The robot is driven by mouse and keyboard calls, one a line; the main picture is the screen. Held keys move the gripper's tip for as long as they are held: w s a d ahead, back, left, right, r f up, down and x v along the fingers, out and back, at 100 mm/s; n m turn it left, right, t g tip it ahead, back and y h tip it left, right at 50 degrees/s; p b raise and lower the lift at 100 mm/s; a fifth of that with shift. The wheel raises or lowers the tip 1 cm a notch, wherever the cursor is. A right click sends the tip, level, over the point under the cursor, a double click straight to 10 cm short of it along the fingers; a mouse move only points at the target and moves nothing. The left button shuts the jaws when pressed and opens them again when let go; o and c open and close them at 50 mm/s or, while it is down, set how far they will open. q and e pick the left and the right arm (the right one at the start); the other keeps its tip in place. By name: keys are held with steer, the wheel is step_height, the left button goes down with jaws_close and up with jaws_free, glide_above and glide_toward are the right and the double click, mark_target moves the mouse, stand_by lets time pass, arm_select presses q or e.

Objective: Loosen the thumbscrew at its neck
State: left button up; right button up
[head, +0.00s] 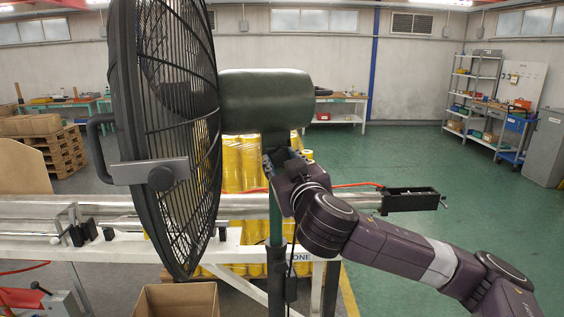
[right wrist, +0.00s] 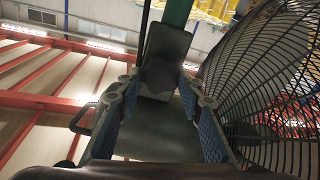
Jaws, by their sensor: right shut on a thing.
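A large pedestal fan has a black wire cage (head: 165,120) and a dark green motor housing (head: 266,97), on a green post (head: 275,222). My right gripper (head: 272,158) is at the neck just under the housing. In the right wrist view, the two blue-padded fingers of the right gripper (right wrist: 160,95) are on either side of the dark thumbscrew (right wrist: 160,76) at the neck and are shut on it. In the head view the gripper hides the thumbscrew. My left gripper is not in view.
The cage (right wrist: 270,80) is close beside my right gripper in the wrist view. A workbench with a metal rail (head: 345,200) stands behind the post. Yellow cylinders (head: 240,165) stand beyond it. An open cardboard box (head: 177,298) is below the fan.

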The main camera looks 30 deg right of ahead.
steer(key=n, duration=0.3)
steer(key=shift+a+n+p, duration=0.1)
steer(key=shift+n+p, duration=0.2)
steer(key=shift+n, duration=0.1)
steer(key=n+p, duration=0.1)
steer(key=n, duration=0.2)
steer(key=shift+n, duration=0.3)
steer(key=n+p, duration=0.2)
steer(key=n, duration=0.3)
steer(key=shift+w+a+f, duration=0.1)
steer(key=shift+f, duration=0.05)
steer(key=shift+f+n+p, duration=0.15)
steer(key=shift+n+p, duration=0.65)
steer(key=shift+n, duration=1)
steer(key=shift+f, duration=0.1)
steer(key=o, duration=1.2)
steer(key=shift+c, duration=0.2)
